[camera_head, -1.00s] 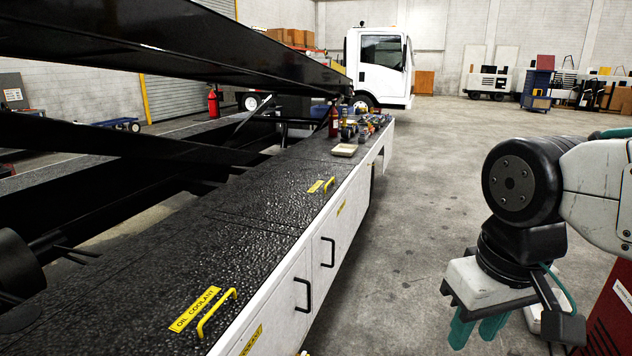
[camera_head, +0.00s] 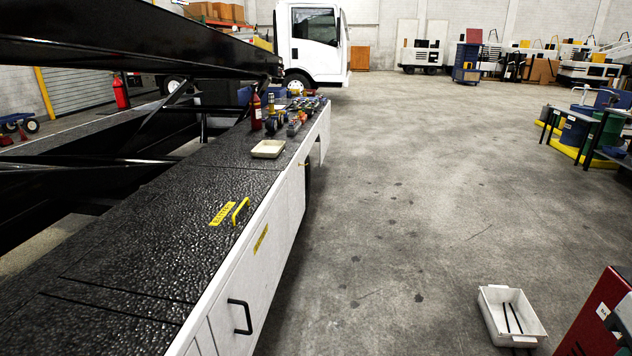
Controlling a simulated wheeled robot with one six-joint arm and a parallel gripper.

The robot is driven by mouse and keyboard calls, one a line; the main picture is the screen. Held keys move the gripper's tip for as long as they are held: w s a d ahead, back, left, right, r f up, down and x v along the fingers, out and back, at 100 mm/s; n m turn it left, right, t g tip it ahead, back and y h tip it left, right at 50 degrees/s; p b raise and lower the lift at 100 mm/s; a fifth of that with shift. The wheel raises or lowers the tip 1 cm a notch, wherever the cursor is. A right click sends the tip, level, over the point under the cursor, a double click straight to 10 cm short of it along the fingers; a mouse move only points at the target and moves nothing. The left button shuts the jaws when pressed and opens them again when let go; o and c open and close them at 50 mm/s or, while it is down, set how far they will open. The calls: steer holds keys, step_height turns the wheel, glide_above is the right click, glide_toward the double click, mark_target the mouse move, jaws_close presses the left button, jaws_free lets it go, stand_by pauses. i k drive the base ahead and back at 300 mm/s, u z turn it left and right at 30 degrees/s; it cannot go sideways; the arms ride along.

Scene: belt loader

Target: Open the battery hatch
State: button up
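The battery hatch (camera_head: 185,205) appears to be the closed, flat section of black textured deck on the belt loader's side body. A yellow label (camera_head: 222,214) lies on it; its lettering is too small to read surely. A yellow bar handle (camera_head: 240,211) stands beside the label, near the deck's right edge. My gripper and arm are out of view, so nothing shows touching the handle.
A beige tray (camera_head: 268,149), a red bottle (camera_head: 256,110) and several small items sit farther along the deck. The black boom (camera_head: 130,50) overhangs the left. A white bin (camera_head: 510,315) and red cabinet (camera_head: 602,325) stand right. The middle floor is clear.

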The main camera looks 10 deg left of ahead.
mark_target(172, 249)
steer(key=z, duration=0.15)
steer(key=i, duration=1.25)
steer(key=u, duration=0.75)
steer(key=i, duration=0.85)
steer(key=u, duration=1.05)
steer(key=i, duration=0.3)
steer(key=u, duration=0.25)
